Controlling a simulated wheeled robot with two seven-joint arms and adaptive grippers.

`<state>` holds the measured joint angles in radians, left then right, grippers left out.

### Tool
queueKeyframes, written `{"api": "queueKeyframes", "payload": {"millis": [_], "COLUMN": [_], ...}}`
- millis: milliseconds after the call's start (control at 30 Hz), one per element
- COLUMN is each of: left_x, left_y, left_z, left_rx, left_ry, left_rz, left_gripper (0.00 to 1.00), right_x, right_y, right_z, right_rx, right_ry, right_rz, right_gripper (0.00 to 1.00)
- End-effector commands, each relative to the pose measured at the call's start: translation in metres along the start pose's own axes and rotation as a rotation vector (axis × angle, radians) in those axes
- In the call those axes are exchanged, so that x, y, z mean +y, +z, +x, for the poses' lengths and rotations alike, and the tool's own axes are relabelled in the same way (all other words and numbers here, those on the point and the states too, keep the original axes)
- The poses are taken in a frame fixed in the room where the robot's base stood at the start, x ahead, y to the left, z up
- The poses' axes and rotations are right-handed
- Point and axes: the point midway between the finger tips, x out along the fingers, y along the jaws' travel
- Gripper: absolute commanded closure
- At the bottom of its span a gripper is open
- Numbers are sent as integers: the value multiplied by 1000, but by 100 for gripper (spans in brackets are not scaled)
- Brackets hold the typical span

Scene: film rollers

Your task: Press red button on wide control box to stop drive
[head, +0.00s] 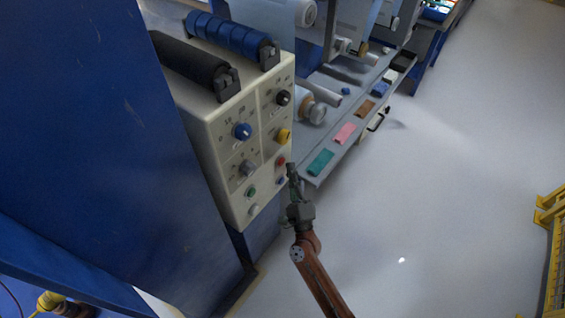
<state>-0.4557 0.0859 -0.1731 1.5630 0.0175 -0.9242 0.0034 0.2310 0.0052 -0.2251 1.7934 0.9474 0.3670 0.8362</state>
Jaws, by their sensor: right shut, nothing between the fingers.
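The wide control box (215,128) is cream-coloured and sits on the left, its panel facing right. Its panel carries several knobs and small buttons. The red button (281,161) is on the panel's right side, below the yellow knob (284,136). A green button (251,192) and a blue button (281,181) are lower down. My right gripper (291,168) is shut and empty, pointing up in the picture. Its tip shows just right of the red button; I cannot tell whether it touches the panel. My left gripper is not in view.
Black and blue rollers (232,38) lie on top of the box. A grey shelf (335,125) with coloured blocks runs behind the gripper to the upper right. A large blue cabinet (90,130) fills the left. Open pale floor (460,160) lies right, with a yellow rail (553,250) at the edge.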

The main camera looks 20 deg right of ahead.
Motion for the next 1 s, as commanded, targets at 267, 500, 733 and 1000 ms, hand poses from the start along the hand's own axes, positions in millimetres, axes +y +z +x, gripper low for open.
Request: {"api": "queueKeyframes", "payload": {"millis": [267, 500, 733, 1000], "left_x": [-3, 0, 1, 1], "left_y": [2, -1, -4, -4], "left_z": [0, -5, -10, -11], "left_rx": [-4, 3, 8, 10], "left_ry": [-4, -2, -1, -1], "left_rz": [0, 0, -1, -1], "left_gripper": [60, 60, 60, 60], "right_x": [0, -11, -21, -25], "right_y": [0, -10, -21, -25], "right_z": [-1, -13, -29, -35], "right_rx": [0, 0, 1, 0], "right_ry": [0, -1, 0, 0], "right_rz": [0, -1, 0, 1], "right_gripper": [100, 100, 100, 100]}}
